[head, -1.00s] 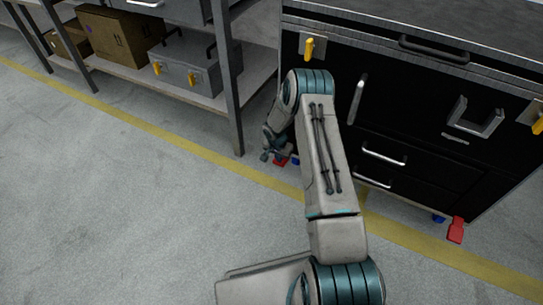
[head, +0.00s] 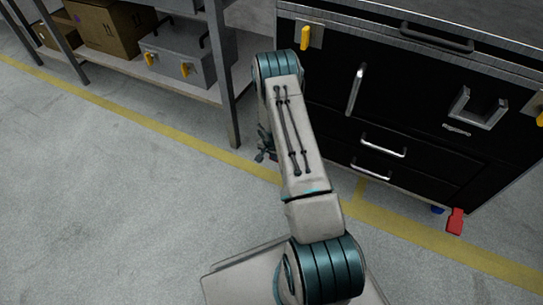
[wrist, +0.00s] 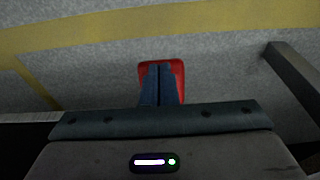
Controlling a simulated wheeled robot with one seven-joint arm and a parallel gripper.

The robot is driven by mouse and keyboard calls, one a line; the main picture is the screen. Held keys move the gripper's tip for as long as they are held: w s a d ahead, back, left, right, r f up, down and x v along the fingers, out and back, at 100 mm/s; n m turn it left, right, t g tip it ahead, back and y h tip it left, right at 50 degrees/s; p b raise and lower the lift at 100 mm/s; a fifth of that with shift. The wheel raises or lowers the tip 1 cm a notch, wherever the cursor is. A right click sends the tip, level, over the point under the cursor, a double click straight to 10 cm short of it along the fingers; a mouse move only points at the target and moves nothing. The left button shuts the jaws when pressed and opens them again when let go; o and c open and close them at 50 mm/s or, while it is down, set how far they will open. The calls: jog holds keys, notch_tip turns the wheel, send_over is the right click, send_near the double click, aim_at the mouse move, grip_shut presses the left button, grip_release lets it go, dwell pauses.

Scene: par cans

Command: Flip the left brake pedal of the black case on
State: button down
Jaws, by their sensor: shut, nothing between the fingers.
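The black case (head: 425,140) stands at the right in the head view. Its left brake pedal (wrist: 147,68) is red and shows in the wrist view behind my gripper's fingertips; in the head view it is almost wholly hidden by my arm. My gripper (wrist: 160,68) is shut and empty, its fingers over the middle of the red pedal. I cannot tell whether the fingers touch it. In the head view my gripper (head: 262,155) is low beside the case's left front corner. The other red pedal (head: 456,221) is at the case's right front corner.
A metal shelf with a post (head: 222,90) stands left of the case, close to my gripper. It holds cardboard boxes (head: 108,28) and a grey toolbox (head: 178,55). The post-like bar (wrist: 292,72) at the right of the wrist view is near too. The floor in front is clear.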

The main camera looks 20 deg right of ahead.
jog(key=s+a+r+p, duration=0.2)
jog(key=r+p, duration=0.1)
jog(key=r, duration=0.3)
jog(key=s+a+r+p, duration=0.2)
jog(key=a+r+p, duration=0.1)
jog(key=r, duration=0.2)
jog(key=shift+s+a+r, duration=0.3)
jog(key=shift+s+r, duration=0.05)
jog(key=s+a+r+n+p, duration=0.2)
jog(key=r+p, duration=0.6)
jog(key=r, duration=1.3)
jog(key=s+a+r+n+p, duration=0.25)
jog(key=r+p, duration=0.55)
jog(key=r, duration=1.2)
jog(key=s+a+r+n+p, duration=0.1)
jog(key=s+r+p, duration=0.4)
jog(key=r, duration=0.5)
jog(key=s+a+r+n+t+y+p, duration=0.1)
jog(key=s+r+n+p, duration=0.1)
jog(key=s+r+p, duration=0.4)
jog(key=s+a+r+n+p, duration=0.2)
jog(key=s+r+p, duration=0.3)
jog(key=r, duration=1)
jog(key=s, duration=0.3)
jog(key=shift+s+r+y, duration=0.15)
jog(key=shift+s+y, duration=0.15)
